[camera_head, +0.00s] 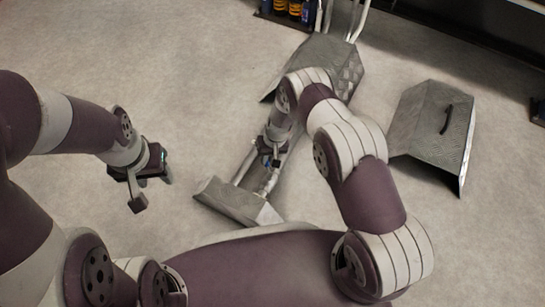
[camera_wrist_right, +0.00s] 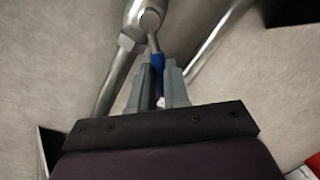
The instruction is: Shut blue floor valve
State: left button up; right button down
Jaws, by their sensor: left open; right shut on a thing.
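The blue floor valve's handle (camera_wrist_right: 157,62) shows in the right wrist view as a blue lever on a metal stem, joined to a silver pipe fitting (camera_wrist_right: 146,18). My right gripper (camera_wrist_right: 160,75) is shut on this blue handle, with one finger on each side of it. In the head view my right gripper (camera_head: 270,156) reaches down to the floor pipes, and only a small blue patch shows there; my arm hides part of the valve. My left gripper (camera_head: 148,184) is open and empty, above bare floor to the left of the pipes.
Two silver pipes (camera_head: 247,164) run along the floor between a low grey metal cover (camera_head: 238,203) and a larger tread-plate cover (camera_head: 325,57). A separate cover with a black handle (camera_head: 430,128) lies at the right. The left floor is clear.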

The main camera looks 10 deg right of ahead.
jog(key=shift+s+a+n+g+h+b, duration=0.2)
jog(key=shift+a+n, duration=0.45)
jog(key=shift+n, duration=0.95)
jog(key=shift+s+a+n+g+h+b, duration=0.1)
jog(key=shift+s+a+n+g, duration=0.4)
jog(key=shift+n, duration=1.1)
jog(key=shift+s+a+n+g+h+b, duration=0.15)
jog(key=shift+a+n, duration=0.65)
jog(key=shift+n, duration=0.8)
jog(key=c, duration=1.1)
grip_release()
jog(key=shift+r, duration=0.1)
jog(key=p+v, duration=0.7)
jog(key=v, duration=0.5)
jog(key=shift+r, duration=0.2)
